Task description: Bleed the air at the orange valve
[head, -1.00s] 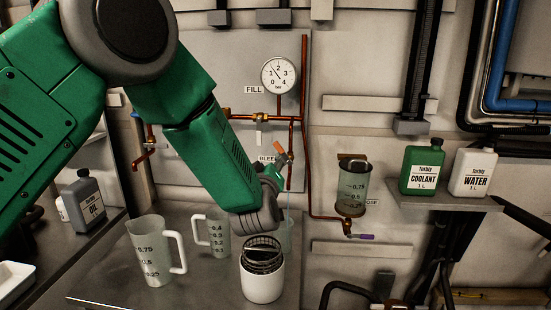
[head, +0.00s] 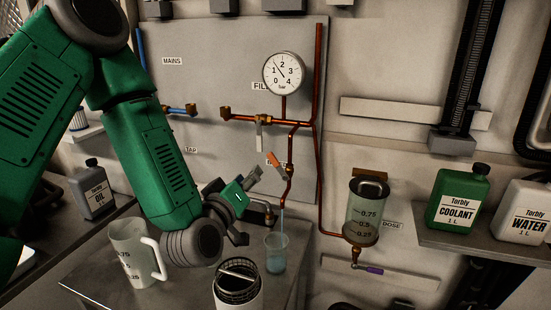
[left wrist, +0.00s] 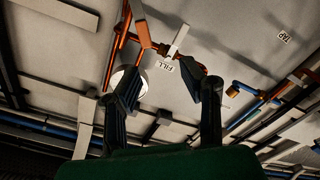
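The orange valve handle (head: 277,158) sits tilted on the copper pipe by the partly hidden bleed label. A thin bluish stream (head: 282,222) falls from the pipe end below it into a clear cup (head: 276,252) holding some liquid. My left gripper (head: 250,206) is left of and below the handle, fingers spread, empty and apart from it. The left wrist view shows the two dark fingers (left wrist: 165,90) wide apart, with the orange handle (left wrist: 142,30) beyond them. The round gauge (head: 284,74) has its needle between 1 and 2. My right gripper is not in view.
A measuring jug (head: 128,255) and a white container with a mesh basket (head: 238,285) stand on the bench near my left forearm. The dosing vessel (head: 367,208) hangs to the right. Coolant (head: 457,200) and water (head: 520,212) bottles stand on the right shelf.

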